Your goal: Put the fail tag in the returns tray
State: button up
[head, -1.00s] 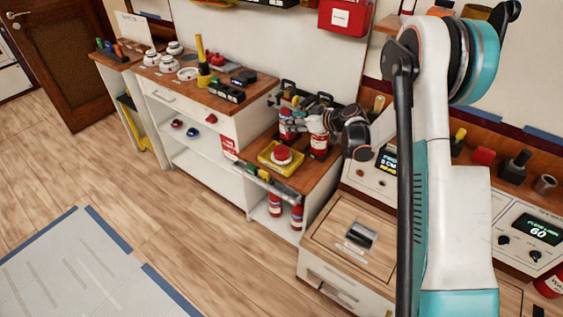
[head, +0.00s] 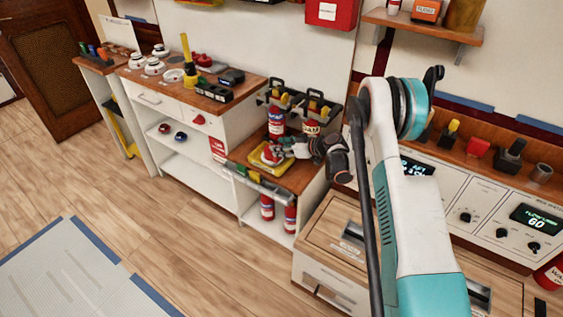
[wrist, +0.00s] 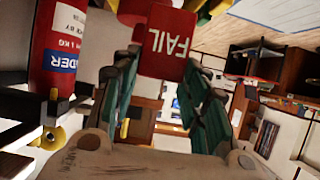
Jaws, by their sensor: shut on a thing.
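The red fail tag (wrist: 166,42), with white letters, is between my gripper's (wrist: 160,66) fingertips in the wrist view. My gripper is shut on it. In the head view my gripper (head: 281,150) is over or beside a yellow tray (head: 258,166) on the low wooden counter. A red round thing (head: 268,154) shows in that tray, partly behind the fingers. The tag itself is hard to make out in the head view. No label naming the returns tray is readable, so I cannot tell if this tray is it.
Red extinguishers (head: 276,121) stand behind my gripper on the counter; one also shows close at left in the wrist view (wrist: 62,55). A rail with small things (head: 262,186) runs along the counter front. A cabinet with detectors (head: 153,66) stands left. The floor (head: 150,215) is clear.

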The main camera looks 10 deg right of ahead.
aim_at(280, 159)
notch_tip(280, 159, down, 5)
jog(key=shift+s+f+b, duration=0.1)
jog(key=shift+b, duration=0.8)
jog(key=shift+c, duration=1.2)
jog(key=shift+f, duration=0.5)
jog(key=shift+f, duration=0.1)
jog(key=o, duration=1.1)
